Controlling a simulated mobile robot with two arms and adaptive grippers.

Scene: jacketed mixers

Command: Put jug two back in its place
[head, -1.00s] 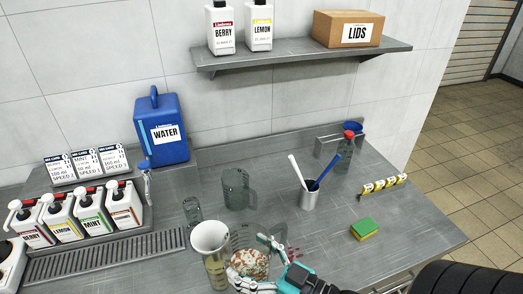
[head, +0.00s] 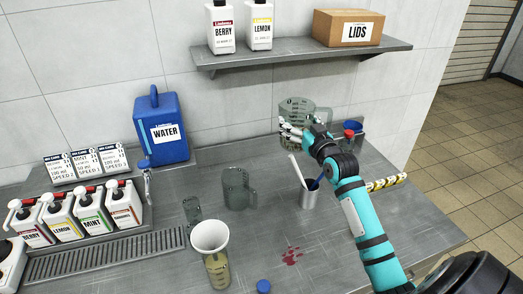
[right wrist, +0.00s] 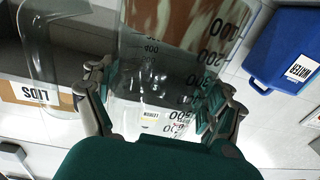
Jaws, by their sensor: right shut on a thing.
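A clear measuring jug (head: 306,105) is held up in the air in front of the wall, below the shelf. My right gripper (head: 291,129) is shut on it. In the right wrist view the jug (right wrist: 170,75) fills the middle, with dark scale marks, between the gripper's fingers (right wrist: 160,105). I cannot read a jug number on it. A second clear jug (head: 236,190) stands upright on the counter, left of the utensil pot. My left gripper is not in view.
A white funnel-like cup (head: 210,236) stands at the front near a red stain (head: 290,256) and a blue cap (head: 263,286). A utensil pot (head: 309,196) stands beneath the held jug. The shelf (head: 300,57) overhangs the back. A blue water can (head: 162,128) stands left.

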